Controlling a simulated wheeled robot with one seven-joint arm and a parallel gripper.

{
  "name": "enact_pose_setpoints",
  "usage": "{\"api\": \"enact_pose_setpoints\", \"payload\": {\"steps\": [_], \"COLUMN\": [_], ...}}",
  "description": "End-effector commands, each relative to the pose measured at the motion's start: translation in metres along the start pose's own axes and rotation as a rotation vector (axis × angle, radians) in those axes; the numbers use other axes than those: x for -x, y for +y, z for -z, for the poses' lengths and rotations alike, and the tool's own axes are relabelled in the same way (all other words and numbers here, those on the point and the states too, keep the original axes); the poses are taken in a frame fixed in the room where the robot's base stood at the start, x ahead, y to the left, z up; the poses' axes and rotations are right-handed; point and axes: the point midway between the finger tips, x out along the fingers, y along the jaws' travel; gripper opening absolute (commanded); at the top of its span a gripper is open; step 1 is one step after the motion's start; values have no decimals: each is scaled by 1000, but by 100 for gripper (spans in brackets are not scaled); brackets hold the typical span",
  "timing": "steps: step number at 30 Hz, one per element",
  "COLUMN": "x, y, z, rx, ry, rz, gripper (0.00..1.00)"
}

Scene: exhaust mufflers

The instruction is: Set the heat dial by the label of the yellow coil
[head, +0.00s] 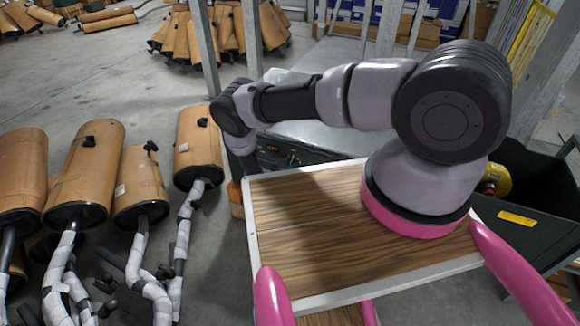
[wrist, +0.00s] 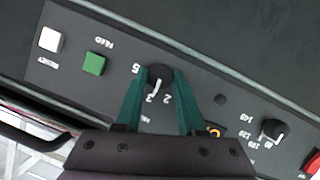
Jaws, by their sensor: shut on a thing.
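In the wrist view my gripper (wrist: 160,78) has its two teal fingers on either side of a black dial (wrist: 157,72) on a dark control panel (wrist: 205,85). The gripper is shut on this dial. Its white pointer line points down in the picture, near the upside-down numbers 3 and 2; a 5 stands to the left. The word below it is too small to read. A yellow coil (head: 497,180) is partly visible at the right in the head view, in a dark bin. A yellow label (head: 517,218) is on the bin's side; its text is unreadable.
A green button (wrist: 95,63) and a white button (wrist: 50,39) are left. Several mufflers (head: 85,165) stand left of my wood-topped base.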

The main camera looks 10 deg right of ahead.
Motion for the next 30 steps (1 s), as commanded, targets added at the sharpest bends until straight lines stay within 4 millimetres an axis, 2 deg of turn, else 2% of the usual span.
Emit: {"api": "enact_pose_setpoints", "payload": {"steps": [15, 30], "x": [-1, 0], "y": [-4, -6], "z": [-1, -2], "rx": [406, 568], "ry": [0, 1], "rz": [-169, -234], "gripper": [0, 0]}}
